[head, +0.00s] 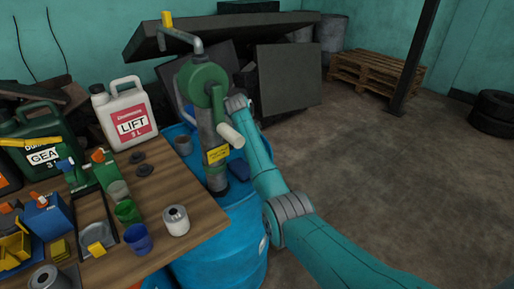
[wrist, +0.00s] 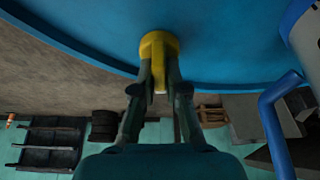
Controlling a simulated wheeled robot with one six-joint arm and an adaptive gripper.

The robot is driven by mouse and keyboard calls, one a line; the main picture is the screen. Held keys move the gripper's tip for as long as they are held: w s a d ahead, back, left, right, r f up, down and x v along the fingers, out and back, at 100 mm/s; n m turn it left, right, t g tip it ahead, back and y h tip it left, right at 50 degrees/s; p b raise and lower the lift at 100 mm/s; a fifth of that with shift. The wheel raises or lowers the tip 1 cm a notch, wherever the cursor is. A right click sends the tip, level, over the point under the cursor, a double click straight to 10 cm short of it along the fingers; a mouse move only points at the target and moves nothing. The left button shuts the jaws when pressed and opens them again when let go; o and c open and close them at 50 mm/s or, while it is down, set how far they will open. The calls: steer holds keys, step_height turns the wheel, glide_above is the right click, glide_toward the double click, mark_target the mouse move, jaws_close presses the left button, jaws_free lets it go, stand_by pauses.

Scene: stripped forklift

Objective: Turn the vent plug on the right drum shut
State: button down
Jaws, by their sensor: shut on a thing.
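The yellow vent plug (wrist: 158,43) sits on the blue drum top (wrist: 215,40), near its rim, in the wrist view. My gripper (wrist: 160,85) has its two dark fingers closed on the plug's yellow tab from both sides. In the head view the blue drum (head: 235,245) stands beside the wooden bench, with a green hand pump (head: 205,88) upright on it. My arm reaches from the lower right to the pump. My gripper and the plug are hidden in the head view. I cannot tell how far the plug is turned.
A blue pipe (wrist: 275,120) comes close on the right in the wrist view. The pump's pale crank handle (head: 230,135) is near my arm. The bench (head: 195,222) holds a white LIFT canister (head: 125,115), cups and cans. Floor is clear at right, before a pallet (head: 368,72).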

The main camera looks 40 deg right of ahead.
steer(key=shift+m, duration=0.4)
steer(key=c, duration=1.2)
jaws_free()
steer(key=v, duration=0.7)
steer(key=shift+r, duration=0.25)
steer(key=shift+a, duration=0.1)
